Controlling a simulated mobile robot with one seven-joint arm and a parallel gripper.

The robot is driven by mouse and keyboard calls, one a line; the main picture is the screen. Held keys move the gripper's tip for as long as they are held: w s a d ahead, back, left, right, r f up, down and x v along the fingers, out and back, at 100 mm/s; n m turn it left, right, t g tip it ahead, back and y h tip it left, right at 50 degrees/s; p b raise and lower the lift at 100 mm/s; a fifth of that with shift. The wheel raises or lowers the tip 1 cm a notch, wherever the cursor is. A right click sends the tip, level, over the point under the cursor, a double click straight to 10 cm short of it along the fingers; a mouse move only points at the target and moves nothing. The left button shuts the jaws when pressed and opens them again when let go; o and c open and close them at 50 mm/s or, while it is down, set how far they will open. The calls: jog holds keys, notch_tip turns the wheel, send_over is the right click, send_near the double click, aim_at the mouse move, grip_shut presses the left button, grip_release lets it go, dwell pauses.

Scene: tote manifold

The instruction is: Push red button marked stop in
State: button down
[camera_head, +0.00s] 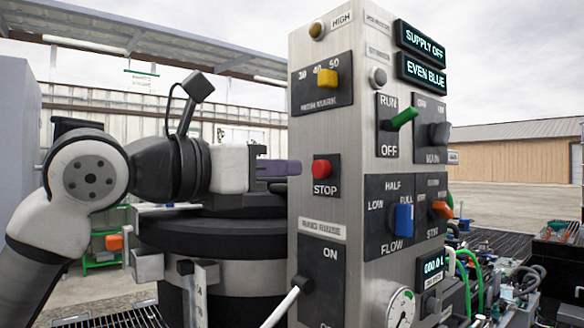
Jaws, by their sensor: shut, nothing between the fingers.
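The red button (321,168) sits on a dark plate on the left face of the metal control column (350,150), with the word STOP below it. My gripper (296,168) comes from the left with its fingers shut and pointing right at the button's height. Nothing shows between the fingers.
A yellow selector (327,79) is above the button and a white-tipped lever (282,306) below. A green RUN/OFF lever (404,119), blue FLOW knob (403,218) and orange knob (442,210) are on the right face. A dark round drum (215,235) lies under my gripper.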

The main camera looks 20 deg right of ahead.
jog(key=b+v, duration=0.2)
jog(key=v, duration=0.7)
jog(key=shift+w+a, duration=0.15)
jog(key=shift+a, duration=0.05)
